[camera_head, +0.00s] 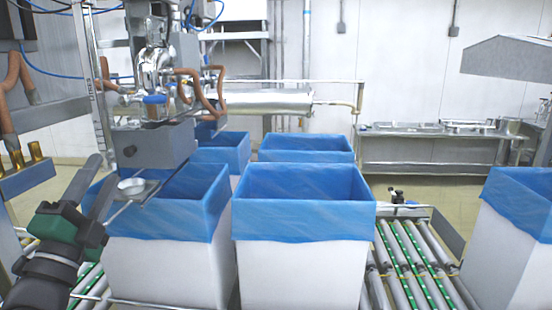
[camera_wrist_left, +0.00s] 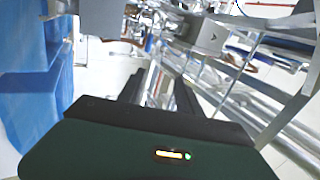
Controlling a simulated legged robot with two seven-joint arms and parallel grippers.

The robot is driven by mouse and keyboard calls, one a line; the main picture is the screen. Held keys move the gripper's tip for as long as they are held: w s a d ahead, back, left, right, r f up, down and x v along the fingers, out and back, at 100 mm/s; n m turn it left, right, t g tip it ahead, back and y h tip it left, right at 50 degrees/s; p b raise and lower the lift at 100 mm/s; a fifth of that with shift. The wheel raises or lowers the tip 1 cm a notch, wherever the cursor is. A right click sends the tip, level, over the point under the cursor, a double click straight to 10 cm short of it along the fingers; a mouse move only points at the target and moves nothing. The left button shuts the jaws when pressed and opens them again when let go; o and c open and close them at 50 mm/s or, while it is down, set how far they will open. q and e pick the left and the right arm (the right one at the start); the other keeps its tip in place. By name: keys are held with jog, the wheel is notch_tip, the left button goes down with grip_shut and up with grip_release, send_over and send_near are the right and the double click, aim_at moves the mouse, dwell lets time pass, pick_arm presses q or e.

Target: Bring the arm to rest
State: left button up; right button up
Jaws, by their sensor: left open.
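My left gripper (camera_head: 104,170) is at the left of the head view, beside the blue-lined box (camera_head: 165,265) on the left. Its two dark fingers point up and are spread apart, with nothing seen between them. In the left wrist view the fingers (camera_wrist_left: 159,84) also stand apart, with blurred metal frames beyond them. Blue liner plastic (camera_wrist_left: 30,100) shows at the left of that view. My right gripper is not in view.
Several white boxes with blue liners stand ahead, including a near middle one (camera_head: 295,270) and one at the right (camera_head: 510,255). A roller conveyor (camera_head: 412,255) runs between them. A filling machine (camera_head: 150,145) hangs over the left box. A steel table (camera_head: 430,152) stands behind.

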pick_arm(q)
jog(key=w+d+f+n+g+y+p, duration=0.15)
jog(key=f+n+g, duration=0.35)
jog(key=f, duration=0.6)
jog(key=w+f+n+g+y+p, duration=0.1)
jog(key=w+f+n+g+p, duration=0.25)
jog(key=f, duration=0.65)
jog(key=s+d+f+n+g+p, duration=0.1)
jog(key=s+d+f+n+g, duration=0.1)
jog(key=s+f, duration=0.5)
jog(key=s+d+f+n+g+h+p, duration=0.1)
jog(key=s+d+f+n+g, duration=0.2)
jog(key=s+f+g, duration=0.3)
jog(key=s+d+f+n+g+p, duration=0.1)
jog(key=s+d+f+n+g, duration=0.2)
jog(key=s+f, duration=0.5)
jog(key=shift+s+n+g+p, duration=0.35)
jog(key=shift+s+n+g, duration=0.1)
jog(key=shift+n+g, duration=0.35)
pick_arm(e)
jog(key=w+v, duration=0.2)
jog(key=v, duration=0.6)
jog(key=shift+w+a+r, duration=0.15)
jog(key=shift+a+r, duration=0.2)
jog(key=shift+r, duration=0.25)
